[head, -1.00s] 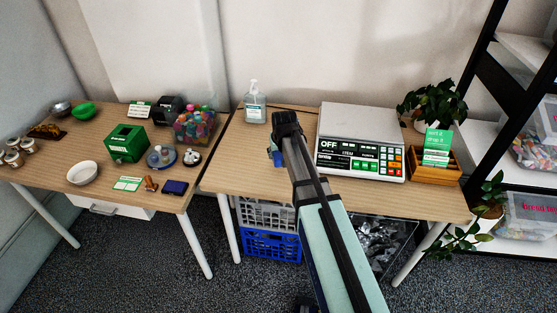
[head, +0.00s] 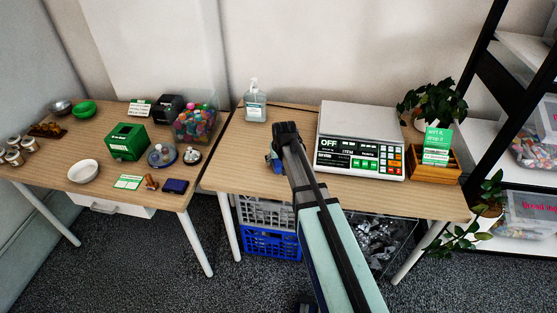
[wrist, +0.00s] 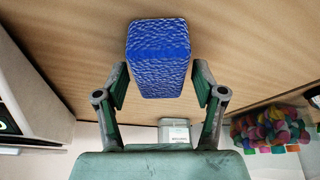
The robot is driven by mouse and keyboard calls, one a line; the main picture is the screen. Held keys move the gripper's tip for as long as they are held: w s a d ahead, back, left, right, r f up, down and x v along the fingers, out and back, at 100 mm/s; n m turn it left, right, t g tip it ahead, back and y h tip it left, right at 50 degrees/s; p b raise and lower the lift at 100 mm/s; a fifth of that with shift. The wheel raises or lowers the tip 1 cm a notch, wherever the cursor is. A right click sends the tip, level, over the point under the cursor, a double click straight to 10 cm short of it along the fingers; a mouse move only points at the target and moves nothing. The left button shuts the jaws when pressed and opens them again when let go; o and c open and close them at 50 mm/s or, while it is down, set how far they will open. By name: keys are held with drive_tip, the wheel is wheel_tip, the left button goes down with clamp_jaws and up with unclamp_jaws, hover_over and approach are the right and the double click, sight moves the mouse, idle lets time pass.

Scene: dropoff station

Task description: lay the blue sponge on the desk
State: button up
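The blue sponge (wrist: 158,55) is a block with a rough, textured face. In the wrist view it lies between and beyond my fingertips, against the wood of the desk (wrist: 60,45). My gripper (wrist: 160,82) is open around it, with a narrow gap on each side. In the head view my gripper (head: 276,160) is low over the left part of the right-hand desk (head: 235,165). My arm hides most of the sponge there, and only a bit of blue shows. The sponge appears to rest on the desk.
A scale (head: 360,140) stands right of my arm, with a wooden card box (head: 435,165) beyond it. A sanitizer bottle (head: 255,103) stands at the back left. The desk's left part is clear. A second desk (head: 60,170) holds a green box (head: 126,142) and several small things.

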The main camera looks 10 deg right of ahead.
drive_tip(key=b+v, duration=0.1)
drive_tip(key=v, duration=1.1)
drive_tip(key=shift+r, duration=0.25)
idle(0.4)
